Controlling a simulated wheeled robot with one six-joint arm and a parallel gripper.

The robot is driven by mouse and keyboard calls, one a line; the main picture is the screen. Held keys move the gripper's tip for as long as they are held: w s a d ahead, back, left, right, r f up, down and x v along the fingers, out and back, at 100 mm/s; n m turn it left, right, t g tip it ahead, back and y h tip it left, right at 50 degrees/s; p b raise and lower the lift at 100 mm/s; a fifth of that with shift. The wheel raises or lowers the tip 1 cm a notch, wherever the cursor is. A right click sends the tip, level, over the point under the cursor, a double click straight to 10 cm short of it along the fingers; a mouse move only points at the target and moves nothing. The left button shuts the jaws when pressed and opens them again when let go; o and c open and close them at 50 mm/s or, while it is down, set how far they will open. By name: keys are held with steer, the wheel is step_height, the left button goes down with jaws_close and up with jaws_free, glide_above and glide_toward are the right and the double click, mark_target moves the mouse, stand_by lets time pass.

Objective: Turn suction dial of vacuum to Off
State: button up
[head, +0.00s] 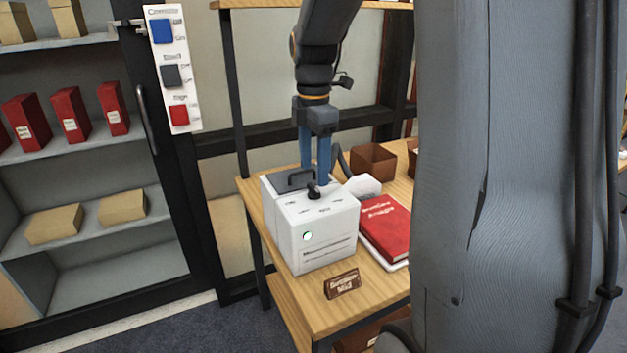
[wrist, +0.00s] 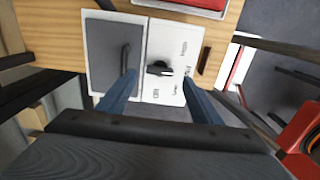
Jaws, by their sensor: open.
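The vacuum (head: 318,232) is a white box with a dark panel and handle on top and a green light on its front. It stands on a wooden table and also shows in the wrist view (wrist: 150,98). Its black suction dial (head: 313,190) sits on the top face. In the wrist view the dial (wrist: 158,69) shows a pale pointer end facing right, away from the OFF label (wrist: 156,93). My gripper (head: 316,170) is open and points down over the vacuum's top. In the wrist view its blue fingers (wrist: 160,80) lie either side of the dial, apart from it.
A red book (head: 385,225) lies right of the vacuum, and a small brown sign (head: 342,284) stands in front. A brown box (head: 373,162) is behind on the wooden table (head: 300,300). A shelf cabinet with red boxes (head: 70,115) stands left, beside a switch panel (head: 175,70).

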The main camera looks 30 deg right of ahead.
mark_target(314, 187)
steer(key=shift+f, duration=2.2)
steer(key=shift+c, duration=0.2)
steer(key=shift+p, duration=0.3)
steer(key=c, duration=1)
